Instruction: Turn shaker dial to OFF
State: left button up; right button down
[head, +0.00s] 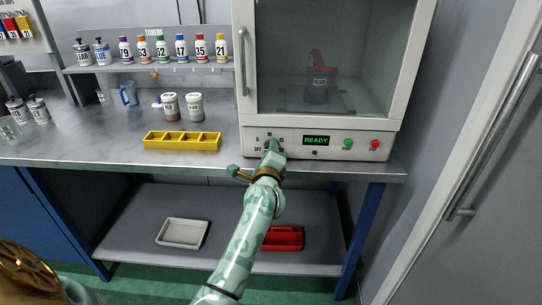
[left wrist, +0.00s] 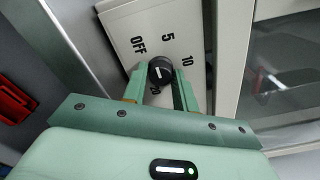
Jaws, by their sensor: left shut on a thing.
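The shaker (head: 320,143) is a white cabinet with a glass window, and its front panel display reads READY. Its dial (left wrist: 160,71) is a small black knob with a short white mark, beside the printed labels OFF, 5 and 10. I cannot tell for sure which label the mark points to. My left gripper (head: 270,146) is at the left end of the panel and covers the dial in the head view. In the left wrist view, its two green fingers (left wrist: 160,85) are on either side of the knob, shut on it. My right gripper is not in view.
A green button (head: 348,143) and a red button (head: 375,144) are right of the display. A yellow rack (head: 182,140) and two jars (head: 182,107) stand on the bench to the left. A red tray (head: 284,238) lies on the lower shelf.

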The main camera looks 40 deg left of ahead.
pick_arm(q)
jog(key=n+b, duration=0.1)
jog(key=n, duration=0.1)
jog(key=n+b, duration=0.1)
jog(key=n, duration=0.1)
jog(key=shift+f, duration=0.3)
jog(key=shift+r+n+b, duration=0.15)
jog(key=shift+n+b, duration=0.5)
jog(key=shift+n, duration=0.15)
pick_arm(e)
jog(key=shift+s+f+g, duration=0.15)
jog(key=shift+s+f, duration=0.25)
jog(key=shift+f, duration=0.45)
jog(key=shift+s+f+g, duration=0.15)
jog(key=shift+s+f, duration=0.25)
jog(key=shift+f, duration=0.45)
pick_arm(q)
jog(key=shift+r, duration=0.1)
jog(key=o, duration=0.9)
jog(key=shift+o, duration=0.2)
jog(key=shift+d, duration=0.1)
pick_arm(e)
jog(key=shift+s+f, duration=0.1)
